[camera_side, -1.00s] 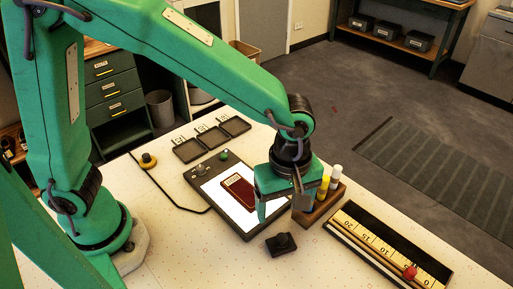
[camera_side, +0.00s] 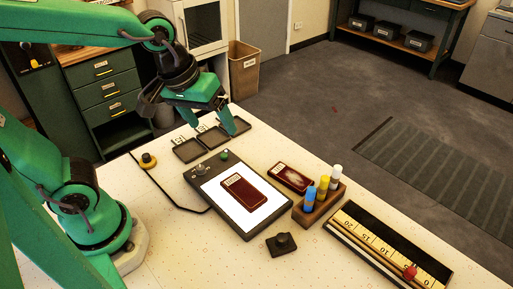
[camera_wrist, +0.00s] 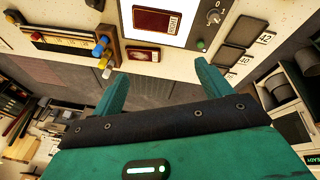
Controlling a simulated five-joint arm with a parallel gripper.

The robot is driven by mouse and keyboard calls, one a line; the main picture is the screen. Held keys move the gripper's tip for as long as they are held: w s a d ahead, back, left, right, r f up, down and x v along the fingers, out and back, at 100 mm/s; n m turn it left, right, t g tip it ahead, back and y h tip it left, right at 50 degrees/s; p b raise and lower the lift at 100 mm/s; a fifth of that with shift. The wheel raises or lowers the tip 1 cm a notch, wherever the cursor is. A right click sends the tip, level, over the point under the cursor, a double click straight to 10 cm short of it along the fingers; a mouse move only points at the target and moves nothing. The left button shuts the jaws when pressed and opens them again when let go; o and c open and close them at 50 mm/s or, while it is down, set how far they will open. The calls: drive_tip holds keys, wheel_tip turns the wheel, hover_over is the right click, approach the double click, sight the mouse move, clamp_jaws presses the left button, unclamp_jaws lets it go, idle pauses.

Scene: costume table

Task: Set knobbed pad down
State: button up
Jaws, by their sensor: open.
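The knobbed pad (camera_side: 281,245), a small black square block with a round knob on top, sits on the white table in the side view. It lies in front of the light panel's lower right corner, left of the ruler box. I do not make it out in the wrist view. My gripper (camera_side: 189,118) is raised well away from it, over the table's far left edge near the small trays. In the wrist view my gripper (camera_wrist: 161,68) has its two green fingers spread wide, with nothing between them.
A dark red card (camera_side: 243,192) lies on the lit panel (camera_side: 222,220). Another red card (camera_side: 290,178) lies beside it, behind a wooden rack (camera_side: 317,208) holding blue, yellow and white-capped bottles. The ruler box (camera_side: 385,248) is at right. Dark trays (camera_side: 188,151) stand at the back.

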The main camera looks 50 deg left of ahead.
drive_tip(key=s+a+r+m+t, duration=0.1)
drive_tip(key=s+a+m, duration=0.3)
drive_tip(key=a, duration=0.2)
drive_tip(key=shift+s+t+y, duration=0.35)
drive_tip(key=shift+t+y, duration=0.05)
